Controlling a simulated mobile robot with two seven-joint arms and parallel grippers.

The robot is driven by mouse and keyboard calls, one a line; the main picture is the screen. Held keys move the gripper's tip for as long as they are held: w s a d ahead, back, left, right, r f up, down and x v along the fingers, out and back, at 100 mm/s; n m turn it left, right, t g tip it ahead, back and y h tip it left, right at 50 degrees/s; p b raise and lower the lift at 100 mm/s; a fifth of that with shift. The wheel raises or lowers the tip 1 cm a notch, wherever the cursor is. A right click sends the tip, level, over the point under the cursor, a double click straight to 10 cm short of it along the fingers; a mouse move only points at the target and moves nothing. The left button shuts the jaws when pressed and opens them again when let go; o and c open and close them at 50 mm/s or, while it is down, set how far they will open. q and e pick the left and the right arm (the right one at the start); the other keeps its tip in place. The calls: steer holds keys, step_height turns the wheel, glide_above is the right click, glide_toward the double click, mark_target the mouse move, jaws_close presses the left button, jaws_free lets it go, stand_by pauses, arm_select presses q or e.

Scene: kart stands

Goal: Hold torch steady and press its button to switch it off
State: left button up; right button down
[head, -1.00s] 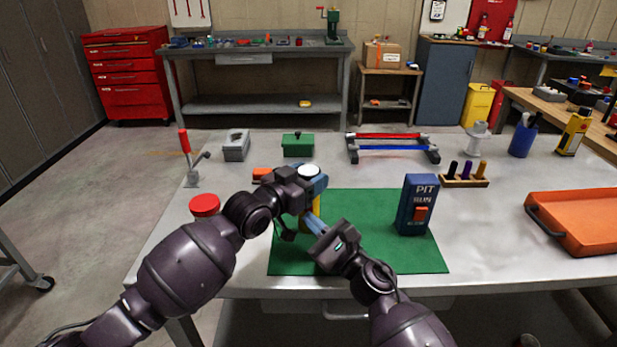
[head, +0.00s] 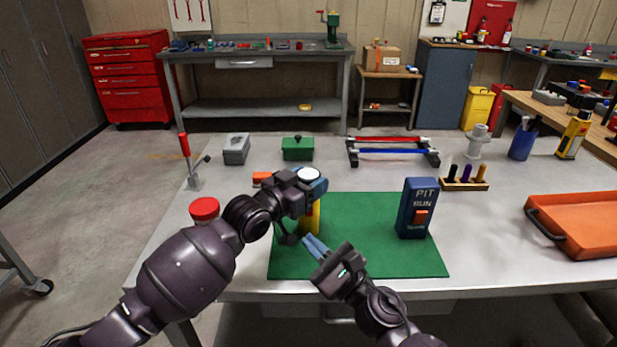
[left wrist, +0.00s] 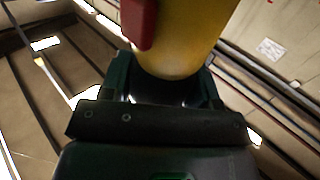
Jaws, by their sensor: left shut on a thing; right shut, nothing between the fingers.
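My left gripper (head: 308,198) is shut on the torch, which stands upright at the left of the green mat (head: 375,262). The torch has a yellow body (head: 313,218), a blue head and a pale white top face (head: 309,174); I cannot tell whether it is lit. In the left wrist view the yellow body (left wrist: 188,38) rises from between the fingers, with a red button (left wrist: 138,22) on its side. The button is hidden in the head view. My right gripper (head: 308,238) is shut and empty, its blue fingers just below and in front of the torch, seemingly apart from it.
A blue "PIT RUN" box (head: 417,208) with an orange switch stands on the mat's right. A red-topped object (head: 204,209) is beside my left arm. The mat's middle is clear.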

arm_select(q)
steer(key=o, duration=1.1)
steer(key=shift+o, duration=0.2)
